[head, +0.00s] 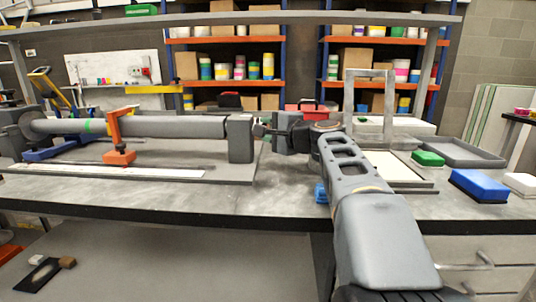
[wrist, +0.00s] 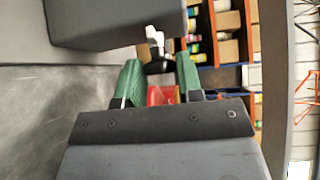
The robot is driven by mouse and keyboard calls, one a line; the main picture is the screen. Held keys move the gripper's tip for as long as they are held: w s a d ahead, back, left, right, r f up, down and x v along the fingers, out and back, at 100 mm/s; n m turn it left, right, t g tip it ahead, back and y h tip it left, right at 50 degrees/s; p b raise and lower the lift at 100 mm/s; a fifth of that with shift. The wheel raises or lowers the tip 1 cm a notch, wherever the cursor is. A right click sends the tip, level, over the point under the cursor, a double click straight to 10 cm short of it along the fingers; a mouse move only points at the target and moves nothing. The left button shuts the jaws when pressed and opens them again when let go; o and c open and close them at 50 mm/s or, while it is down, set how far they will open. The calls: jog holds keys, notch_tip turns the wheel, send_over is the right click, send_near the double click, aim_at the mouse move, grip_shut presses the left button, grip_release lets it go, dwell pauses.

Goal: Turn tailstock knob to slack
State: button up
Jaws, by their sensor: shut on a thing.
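The tailstock (head: 241,139) is a dark grey upright block at the right end of a long grey tube (head: 165,127) in the head view. Its knob (head: 258,131) is a small dark piece on the block's right side, largely hidden by my gripper (head: 272,134). My gripper comes in from the right, level with the knob, and is shut on it. In the wrist view, the green fingers (wrist: 158,68) stand on either side of a small dark and white piece, which I take as the knob. The tailstock block (wrist: 115,22) fills the upper left there. Which way the knob is turned cannot be told.
An orange clamp (head: 118,140) stands by the tube. A grey upright frame (head: 370,105) rises behind my arm. A green block (head: 428,158), a blue block (head: 478,185) and a grey tray (head: 460,152) lie on the bench at right.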

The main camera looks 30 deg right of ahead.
jog(key=shift+f+n+t+b, duration=0.25)
jog(key=shift+n+t+b, duration=0.35)
jog(key=shift+b, duration=1.15)
jog(key=shift+r+b, duration=0.2)
jog(key=shift+b, duration=0.15)
jog(key=o, duration=0.9)
jog(key=p+v, duration=0.1)
jog(key=v, duration=0.5)
jog(key=p+v, duration=0.1)
jog(key=v, duration=0.6)
jog(key=shift+s+d+f, duration=0.15)
jog(key=shift+s+f, duration=0.1)
jog(key=shift+s, duration=0.05)
